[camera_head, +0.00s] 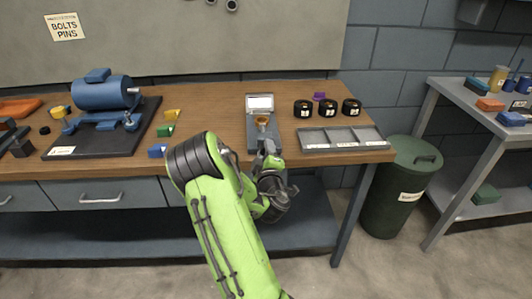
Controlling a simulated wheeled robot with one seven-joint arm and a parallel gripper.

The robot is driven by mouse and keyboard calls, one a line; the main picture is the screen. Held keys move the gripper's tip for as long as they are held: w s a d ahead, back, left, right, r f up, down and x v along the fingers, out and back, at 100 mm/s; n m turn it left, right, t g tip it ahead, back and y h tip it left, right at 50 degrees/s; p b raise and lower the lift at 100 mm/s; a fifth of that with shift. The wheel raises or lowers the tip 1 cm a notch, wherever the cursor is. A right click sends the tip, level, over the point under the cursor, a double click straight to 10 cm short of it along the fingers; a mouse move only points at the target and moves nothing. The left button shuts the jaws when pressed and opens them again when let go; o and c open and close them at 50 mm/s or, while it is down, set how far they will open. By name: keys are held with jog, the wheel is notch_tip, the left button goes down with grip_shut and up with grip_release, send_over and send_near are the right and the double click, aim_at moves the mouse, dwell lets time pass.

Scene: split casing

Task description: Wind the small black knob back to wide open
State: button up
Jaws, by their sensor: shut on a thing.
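A grey fixture (253,133) with a pale upright panel (260,103) stands near the middle of the wooden bench. A small amber-brown part (262,121) shows on it, just beyond my gripper. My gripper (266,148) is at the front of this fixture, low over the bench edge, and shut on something. My green arm reaches up to it from below. The small black knob cannot be made out; my gripper and wrist cover the front of the fixture, where its jaws are closed. The knob's turn position cannot be read.
Three black round pieces (328,107) and a grey compartment tray (342,138) are to the right. A blue motor (103,93) on a dark plate and yellow, green and blue blocks (165,131) are to the left. A green bin (412,170) stands beyond the bench's right end.

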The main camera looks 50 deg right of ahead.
jog(key=n, duration=0.5)
jog(key=shift+n, duration=0.3)
jog(key=shift+f+n+b, duration=0.1)
jog(key=shift+n+b, duration=0.25)
jog(key=shift+n, duration=1.85)
jog(key=o, duration=1)
jog(key=shift+a, duration=0.1)
jog(key=shift+o, duration=0.2)
